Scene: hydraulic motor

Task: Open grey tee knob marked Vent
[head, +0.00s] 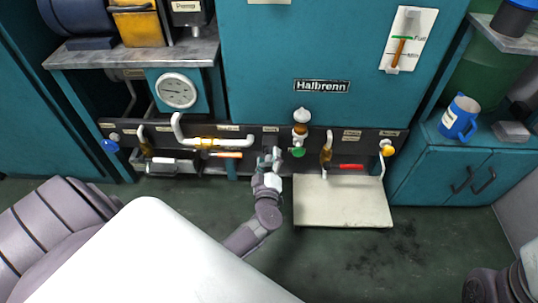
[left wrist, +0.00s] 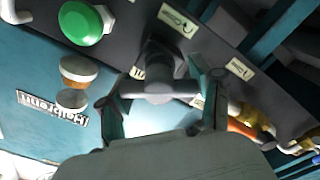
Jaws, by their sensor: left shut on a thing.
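The grey tee knob (left wrist: 155,90) sticks out of the dark panel in the left wrist view, its crossbar lying between my fingers. My left gripper (left wrist: 158,78) is shut on the knob, with one finger at each end of the crossbar. In the head view, my left gripper (head: 268,160) is at the panel's middle and mostly hides the knob. A small label (head: 270,129) sits above it, too small to read. My right gripper does not show; only part of my right arm is at the bottom right corner.
A green knob (head: 298,152) is close to the right of my gripper. An orange-handled valve (head: 226,155) is to its left, and a red-handled valve (head: 350,166) is farther right. A pale tray (head: 342,205) juts out below the panel. A blue mug (head: 459,118) stands on the right cabinet.

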